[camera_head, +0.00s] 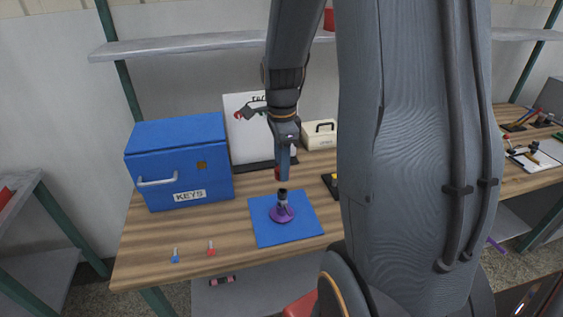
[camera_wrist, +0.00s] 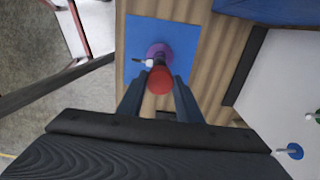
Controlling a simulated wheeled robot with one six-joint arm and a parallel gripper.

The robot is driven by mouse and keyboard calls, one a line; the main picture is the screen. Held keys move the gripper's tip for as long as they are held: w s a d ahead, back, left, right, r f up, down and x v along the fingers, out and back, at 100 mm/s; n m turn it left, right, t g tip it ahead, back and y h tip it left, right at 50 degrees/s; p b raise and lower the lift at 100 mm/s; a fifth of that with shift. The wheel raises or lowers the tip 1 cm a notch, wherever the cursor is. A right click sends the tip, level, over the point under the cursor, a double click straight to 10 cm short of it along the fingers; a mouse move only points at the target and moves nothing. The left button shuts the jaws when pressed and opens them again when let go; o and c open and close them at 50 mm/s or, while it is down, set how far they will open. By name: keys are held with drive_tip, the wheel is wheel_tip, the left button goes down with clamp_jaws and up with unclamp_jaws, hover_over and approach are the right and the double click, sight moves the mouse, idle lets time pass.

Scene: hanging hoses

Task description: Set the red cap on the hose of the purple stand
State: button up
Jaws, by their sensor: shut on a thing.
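The purple stand (camera_head: 282,214) stands on a blue mat (camera_head: 304,226) on the wooden table. Its short hose (camera_head: 283,195) points upward, with a dark upper end. My gripper (camera_head: 282,176) points down just above the hose and is shut on the red cap (camera_wrist: 160,79). In the head view only a sliver of the cap (camera_head: 277,174) shows beside the fingers. In the wrist view the cap is between the fingertips (camera_wrist: 160,92), with the purple stand (camera_wrist: 158,52) behind it. I cannot tell whether cap and hose touch.
A blue KEYS box (camera_head: 179,163) stands at the back left. A whiteboard (camera_head: 248,140) and a cream case (camera_head: 319,135) stand behind the mat. Small blue (camera_head: 175,257) and red (camera_head: 211,249) items lie near the front edge. My arm hides much of the table's right side.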

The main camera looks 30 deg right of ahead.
drive_tip(key=b, duration=0.2)
hover_over(282, 191)
drive_tip(key=shift+f, duration=2.1)
drive_tip(key=shift+p, duration=0.75)
drive_tip(key=shift+f+b, duration=0.9)
drive_tip(key=shift+f, duration=0.9)
drive_tip(key=o, duration=1.1)
drive_tip(key=shift+r+b, duration=0.8)
drive_tip(key=shift+r, duration=3.1)
